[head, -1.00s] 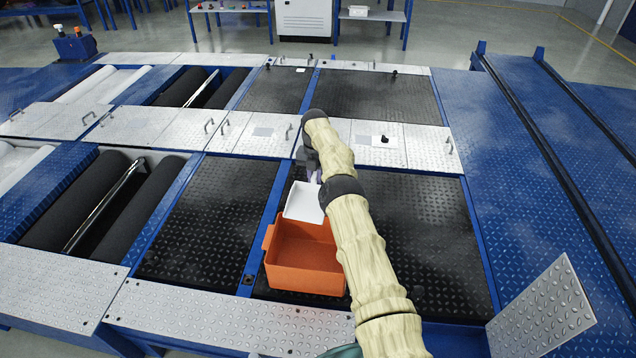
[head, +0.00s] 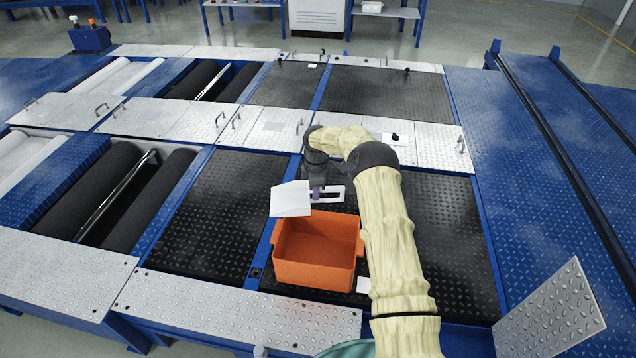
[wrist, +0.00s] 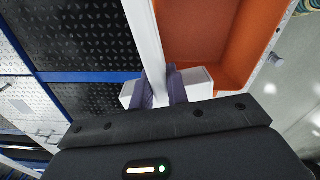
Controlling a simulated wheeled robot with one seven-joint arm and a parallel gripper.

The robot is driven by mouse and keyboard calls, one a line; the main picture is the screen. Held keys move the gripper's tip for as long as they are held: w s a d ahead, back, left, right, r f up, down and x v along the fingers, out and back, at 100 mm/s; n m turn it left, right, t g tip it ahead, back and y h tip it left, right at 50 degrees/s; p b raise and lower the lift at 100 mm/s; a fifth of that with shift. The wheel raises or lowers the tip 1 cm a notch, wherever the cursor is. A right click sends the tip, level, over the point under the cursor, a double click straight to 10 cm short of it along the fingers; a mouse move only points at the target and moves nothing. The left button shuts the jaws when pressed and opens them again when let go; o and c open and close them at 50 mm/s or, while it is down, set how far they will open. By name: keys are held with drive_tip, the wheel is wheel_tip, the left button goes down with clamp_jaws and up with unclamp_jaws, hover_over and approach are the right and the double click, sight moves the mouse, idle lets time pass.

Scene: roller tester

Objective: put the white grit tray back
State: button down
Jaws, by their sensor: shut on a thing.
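The white grit tray (head: 290,200) shows in the head view as a pale, tilted panel just beyond the far left rim of the orange bin (head: 314,274). A white loop-shaped piece shows beside it; I cannot tell whether it belongs to the tray. My gripper (head: 318,193) is shut on the tray and holds it. In the wrist view the fingers (wrist: 160,88) close on a white part, and the tray (wrist: 144,30) is seen nearly edge-on beside the orange bin (wrist: 195,30). The tray's inside is hidden. The visible bin floor looks empty.
The bin stands on black tread plate (head: 225,210). A small white piece (head: 363,285) lies right of the bin, beside my arm. Dark rollers (head: 105,190) lie in an open pit at left. Silver covers with handles (head: 270,130) run behind. The black plate left of the bin is clear.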

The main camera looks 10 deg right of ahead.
drive_tip(key=s+a+f+m, duration=0.1)
drive_tip(key=s+f+m, duration=0.2)
drive_tip(key=s+m, duration=1.1)
drive_tip(key=shift+a+m, duration=0.15)
drive_tip(key=shift+m, duration=1.05)
